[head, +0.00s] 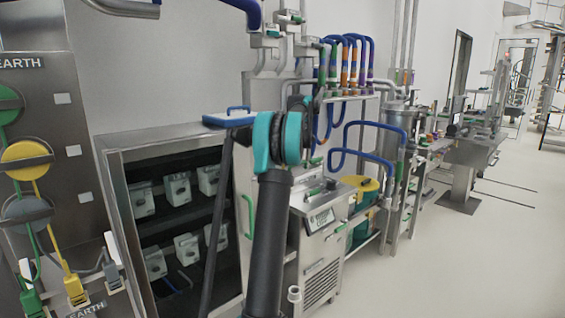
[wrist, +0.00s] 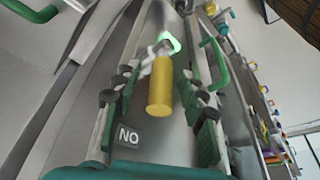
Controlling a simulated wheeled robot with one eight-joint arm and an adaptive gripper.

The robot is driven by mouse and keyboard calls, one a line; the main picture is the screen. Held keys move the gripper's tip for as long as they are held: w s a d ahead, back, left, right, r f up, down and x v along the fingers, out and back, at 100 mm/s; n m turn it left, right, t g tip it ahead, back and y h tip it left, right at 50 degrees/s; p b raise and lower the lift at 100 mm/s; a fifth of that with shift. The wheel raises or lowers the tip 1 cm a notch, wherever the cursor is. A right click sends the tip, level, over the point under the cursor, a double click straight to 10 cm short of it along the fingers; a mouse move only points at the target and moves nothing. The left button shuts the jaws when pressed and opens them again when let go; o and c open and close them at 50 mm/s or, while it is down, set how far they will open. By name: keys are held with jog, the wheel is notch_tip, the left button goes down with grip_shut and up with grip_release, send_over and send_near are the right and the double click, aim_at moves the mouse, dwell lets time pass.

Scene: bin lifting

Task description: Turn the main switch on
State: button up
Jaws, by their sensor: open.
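A yellow cylindrical handle (wrist: 160,86), which looks like the main switch's lever, shows in the middle of the wrist view. It joins a pale metal piece beside a glowing green part (wrist: 171,43) on a grey metal surface. My gripper (wrist: 159,76) is open, with one green-padded finger on each side of the yellow handle. I cannot tell whether either finger touches it. In the head view I cannot make out the handle or the gripper; my dark arm with its teal joint fills the middle.
A green bar handle (wrist: 215,66) lies just right of the fingers, and another green handle (wrist: 30,11) is at upper left. In the head view, an open cabinet (head: 117,191) holds several grey units. A steel machine (head: 325,245) stands right of my arm. Open floor (head: 450,260) lies at right.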

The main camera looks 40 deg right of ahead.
jog(key=v, duration=1.2)
dwell(0.3)
